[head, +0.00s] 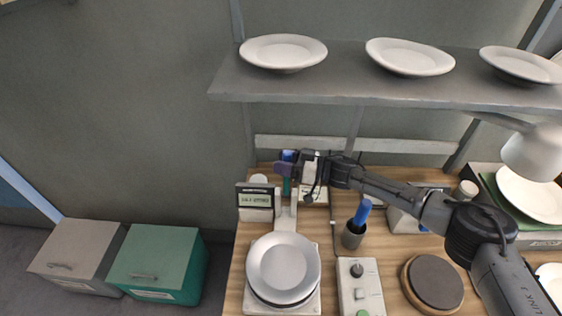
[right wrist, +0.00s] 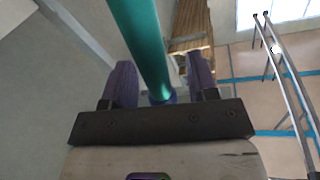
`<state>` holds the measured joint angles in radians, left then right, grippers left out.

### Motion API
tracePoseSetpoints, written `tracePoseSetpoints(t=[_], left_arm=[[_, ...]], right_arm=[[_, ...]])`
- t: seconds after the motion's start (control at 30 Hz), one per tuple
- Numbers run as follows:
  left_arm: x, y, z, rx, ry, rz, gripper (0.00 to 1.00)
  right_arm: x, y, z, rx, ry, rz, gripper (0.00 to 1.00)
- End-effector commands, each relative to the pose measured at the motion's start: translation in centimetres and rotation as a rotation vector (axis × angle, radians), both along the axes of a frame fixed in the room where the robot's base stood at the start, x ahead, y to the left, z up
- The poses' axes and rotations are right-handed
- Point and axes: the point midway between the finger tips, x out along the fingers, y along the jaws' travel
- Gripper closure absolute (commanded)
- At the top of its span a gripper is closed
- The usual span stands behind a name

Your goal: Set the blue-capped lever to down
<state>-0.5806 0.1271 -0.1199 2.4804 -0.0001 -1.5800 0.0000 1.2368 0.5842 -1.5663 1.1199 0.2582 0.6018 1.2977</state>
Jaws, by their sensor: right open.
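The lever has a teal shaft (head: 287,187) and a blue cap (head: 288,155). It stands at the back of the wooden counter, behind the plate device, and looks roughly upright. My right gripper (head: 284,168) reaches in from the right at the lever's upper part and covers some of it. In the right wrist view the teal shaft (right wrist: 142,45) passes between the two purple fingers (right wrist: 160,85), with gaps on both sides. A blue part (right wrist: 164,98) shows near the palm. The jaws are open. The lever's base is hard to make out. My left gripper is not in view.
A plate (head: 283,268) lies on the white device in front, beside a small display (head: 255,198). A grey cup (head: 354,235) with a blue-handled item stands right of it. A control box (head: 360,285) is nearer. A shelf (head: 350,87) with plates hangs above.

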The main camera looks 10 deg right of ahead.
Motion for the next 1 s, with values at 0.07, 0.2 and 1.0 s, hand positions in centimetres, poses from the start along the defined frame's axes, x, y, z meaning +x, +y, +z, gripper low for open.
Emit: tracePoseSetpoints(t=[0.07, 0.2, 1.0], left_arm=[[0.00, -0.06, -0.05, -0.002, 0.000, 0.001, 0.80], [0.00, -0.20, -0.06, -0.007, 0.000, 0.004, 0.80], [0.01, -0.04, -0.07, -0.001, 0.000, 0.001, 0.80]], right_arm=[[0.22, 0.46, -0.01, 0.000, 0.000, 0.000, 0.46], [0.40, 0.74, 0.01, 0.000, 0.000, -0.001, 0.46], [0.39, 0.78, 0.01, 0.000, -0.001, 0.000, 0.98]])
